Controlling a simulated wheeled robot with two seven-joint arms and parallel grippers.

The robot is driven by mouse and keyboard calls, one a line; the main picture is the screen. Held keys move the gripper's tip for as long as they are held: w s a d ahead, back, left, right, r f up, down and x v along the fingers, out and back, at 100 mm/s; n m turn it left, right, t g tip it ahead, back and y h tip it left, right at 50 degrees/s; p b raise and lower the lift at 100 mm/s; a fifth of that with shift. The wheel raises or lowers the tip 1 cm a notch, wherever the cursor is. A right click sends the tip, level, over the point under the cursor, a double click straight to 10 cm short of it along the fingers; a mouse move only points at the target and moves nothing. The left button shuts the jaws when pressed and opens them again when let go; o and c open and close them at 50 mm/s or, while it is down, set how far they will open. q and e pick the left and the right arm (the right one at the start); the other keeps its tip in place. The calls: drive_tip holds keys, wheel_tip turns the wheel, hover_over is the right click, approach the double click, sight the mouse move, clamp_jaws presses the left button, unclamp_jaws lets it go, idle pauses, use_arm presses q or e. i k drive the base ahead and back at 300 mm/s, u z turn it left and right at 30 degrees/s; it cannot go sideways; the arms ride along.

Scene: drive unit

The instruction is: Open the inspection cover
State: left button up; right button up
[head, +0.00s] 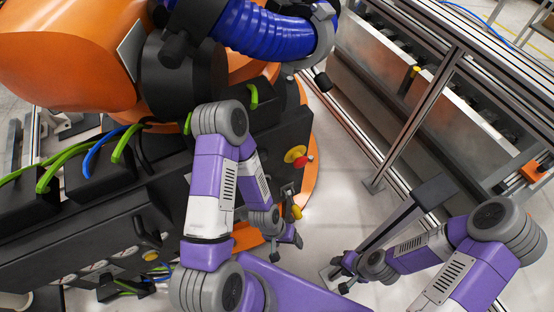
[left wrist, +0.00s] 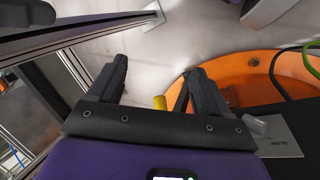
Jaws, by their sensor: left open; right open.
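The drive unit's black housing (head: 278,140) stands in the middle of the head view. I cannot make out the inspection cover's outline on it. A yellow knob or handle (head: 296,212) shows at its lower right end, close to my left gripper. My left gripper (head: 286,246) is open and empty beside it, pointing down. In the left wrist view, the open fingers (left wrist: 158,75) have a yellow cylindrical piece (left wrist: 160,102) showing between them, apart from both fingers. My right gripper (head: 341,274) is open and empty over the pale floor, well right of the housing.
A red and yellow emergency stop (head: 298,157) sits on the housing's right end. The orange robot base (head: 309,170) curves around it. An aluminium-framed fence (head: 420,115) and a grey post (head: 400,215) stand to the right. Pale floor (head: 345,195) between is clear.

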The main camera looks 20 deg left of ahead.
sight(147, 223)
drive_tip(key=k, duration=0.5)
drive_tip(key=u, duration=1.65)
drive_tip(key=i, duration=0.15)
drive_tip(key=z, duration=0.45)
drive_tip(key=k, duration=0.95)
drive_tip(key=u, duration=1.05)
